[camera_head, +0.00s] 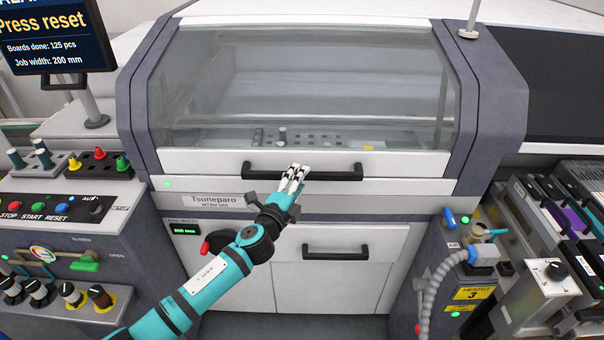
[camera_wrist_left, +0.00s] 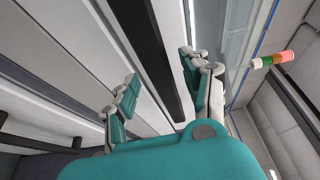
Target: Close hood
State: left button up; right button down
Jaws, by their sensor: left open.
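The hood (camera_head: 215,163) of the machine has a large clear window and a white lower frame. It is down over the front of the machine, and its lower edge looks level with the white panel beneath; I cannot tell whether a small gap is left. A black bar handle (camera_head: 335,174) runs along the hood's lower frame. My left gripper (camera_head: 294,176) is at the middle of this handle and covers part of it. In the left wrist view the open fingers (camera_wrist_left: 158,68) stand on either side of the black handle (camera_wrist_left: 145,45); contact is not clear. My right gripper is not in view.
A lower drawer front with a second black handle (camera_head: 335,252) is below. A control panel with coloured knobs (camera_head: 45,208) and a screen (camera_head: 50,35) are at the left. Feeder units (camera_head: 575,205) and a grey hose (camera_head: 440,285) are at the right.

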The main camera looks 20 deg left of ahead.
pick_arm(q)
jog(key=shift+w+d, duration=0.15)
jog(key=shift+w, duration=1.05)
grip_shut()
